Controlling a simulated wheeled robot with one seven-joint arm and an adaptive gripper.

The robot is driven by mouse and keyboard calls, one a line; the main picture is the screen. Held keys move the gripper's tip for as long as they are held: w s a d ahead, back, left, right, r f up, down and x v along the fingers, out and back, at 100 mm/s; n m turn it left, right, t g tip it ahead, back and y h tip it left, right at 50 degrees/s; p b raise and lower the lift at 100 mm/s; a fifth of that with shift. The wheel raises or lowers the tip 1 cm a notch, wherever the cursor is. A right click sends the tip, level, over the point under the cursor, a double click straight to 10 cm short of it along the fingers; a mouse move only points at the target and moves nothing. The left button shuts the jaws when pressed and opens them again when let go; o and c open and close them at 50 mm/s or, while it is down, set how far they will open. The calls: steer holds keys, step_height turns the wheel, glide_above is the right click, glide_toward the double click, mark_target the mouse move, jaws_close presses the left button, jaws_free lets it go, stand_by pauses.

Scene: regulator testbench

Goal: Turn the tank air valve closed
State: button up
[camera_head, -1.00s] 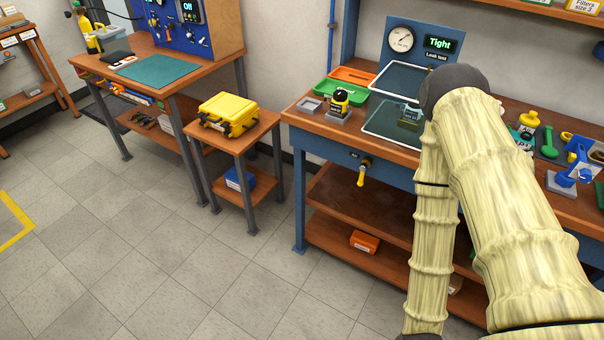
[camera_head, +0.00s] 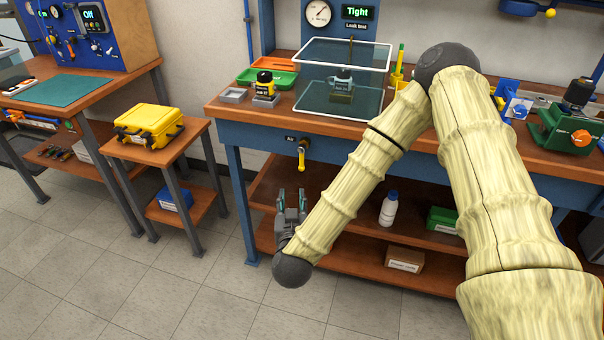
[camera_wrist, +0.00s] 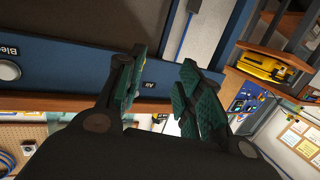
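In the wrist view the "Air" label (camera_wrist: 150,85) shows between the open fingers; I cannot make out the valve handle there. The tank (camera_head: 338,98) stands on the bench above, with a gauge panel (camera_head: 358,12) behind reading "Tight".
The blue rail (camera_head: 250,137) and bench top lie above my gripper, with wooden shelves (camera_head: 345,263) below. A white bottle (camera_head: 388,208) and a green box (camera_head: 442,219) stand on the shelf. A side table with a yellow case (camera_head: 148,125) stands left. The floor in front is clear.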

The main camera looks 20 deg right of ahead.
mark_target(302, 163)
steer(key=w+d+r, duration=0.1)
steer(key=w+d, duration=0.1)
steer(key=w, duration=0.1)
steer(key=w+d+r+m+h, duration=0.1)
steer(key=w+d, duration=0.1)
steer(key=w, duration=0.2)
steer(key=w+d+r+h+b, duration=0.1)
steer(key=w+d, duration=0.1)
steer(key=w, duration=0.2)
steer(key=shift+w+d+r+t, duration=0.15)
steer(key=shift+r+t, duration=0.15)
steer(key=shift+r, duration=0.05)
jaws_close()
